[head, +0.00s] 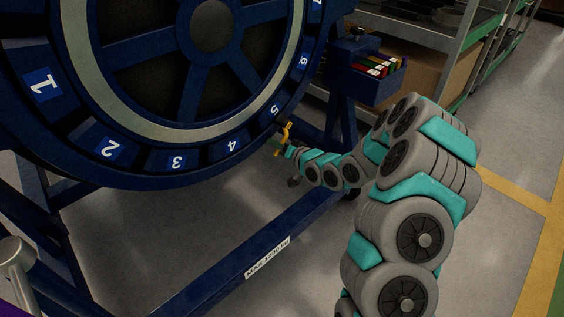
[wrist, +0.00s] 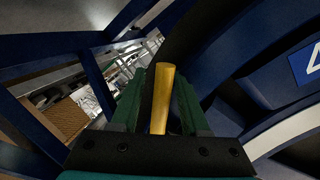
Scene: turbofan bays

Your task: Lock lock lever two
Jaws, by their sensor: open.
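A large blue ring frame (head: 150,172) with numbered labels fills the upper left of the head view. A yellow lever (head: 286,131) stands at its rim, close to label 5 (head: 274,110). I cannot read which lock lever it is. My gripper (head: 281,146) is at this lever, small and partly hidden in the head view. In the wrist view, the yellow lever (wrist: 163,95) lies lengthwise between the two green fingers of my gripper (wrist: 158,78). The fingers are open, with a dark gap showing on the lever's left. The lever's lower end is hidden behind the gripper's base.
A blue stand beam (head: 262,250) runs diagonally below the ring. A blue bin with coloured items (head: 375,75) is right of the ring, before metal shelves (head: 425,35). Open grey floor (head: 150,235) lies below the ring.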

